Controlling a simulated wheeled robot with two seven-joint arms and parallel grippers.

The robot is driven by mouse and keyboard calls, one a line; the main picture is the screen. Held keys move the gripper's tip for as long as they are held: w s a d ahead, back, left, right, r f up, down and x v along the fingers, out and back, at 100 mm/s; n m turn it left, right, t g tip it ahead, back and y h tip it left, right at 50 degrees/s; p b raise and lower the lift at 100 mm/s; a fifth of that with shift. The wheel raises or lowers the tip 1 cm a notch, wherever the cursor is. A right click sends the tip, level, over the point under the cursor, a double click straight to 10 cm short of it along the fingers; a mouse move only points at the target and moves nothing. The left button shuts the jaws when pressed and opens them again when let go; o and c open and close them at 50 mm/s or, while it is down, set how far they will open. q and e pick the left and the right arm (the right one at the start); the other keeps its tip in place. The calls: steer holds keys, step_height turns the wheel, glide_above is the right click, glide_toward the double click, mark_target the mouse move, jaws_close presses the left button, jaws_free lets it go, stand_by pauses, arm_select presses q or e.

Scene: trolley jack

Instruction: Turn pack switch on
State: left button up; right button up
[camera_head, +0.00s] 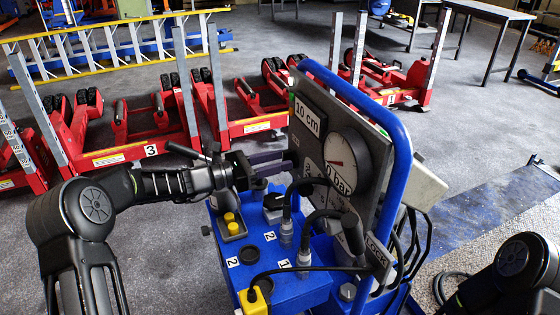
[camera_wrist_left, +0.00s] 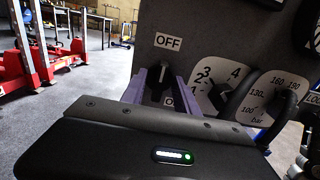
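The pack switch (camera_wrist_left: 161,68) is a small dark lever on the grey panel (camera_wrist_left: 205,45) of the trolley jack's control unit. An OFF label (camera_wrist_left: 168,41) is above it, and a partly hidden label starting with "O" (camera_wrist_left: 168,101) is below. The lever's tip appears towards OFF. My left gripper (camera_head: 275,162) is at the panel's left side in the head view. In the left wrist view its two purple fingers (camera_wrist_left: 162,88) stand apart on either side of the switch; contact cannot be told. In the head view the switch is hidden. My right gripper is out of view.
The blue control unit (camera_head: 290,290) carries black hoses, a yellow button (camera_head: 231,221) and a "0 bar" gauge (camera_head: 347,160). A blue tubular frame (camera_head: 398,180) edges the panel. Red jack units (camera_head: 100,155) stand behind. A selector knob (camera_wrist_left: 220,95) is right of the switch.

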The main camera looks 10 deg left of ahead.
arm_select(q)
steer(key=shift+w+d, duration=0.15)
steer(key=shift+d, duration=0.1)
jaws_close()
stand_by(0.5)
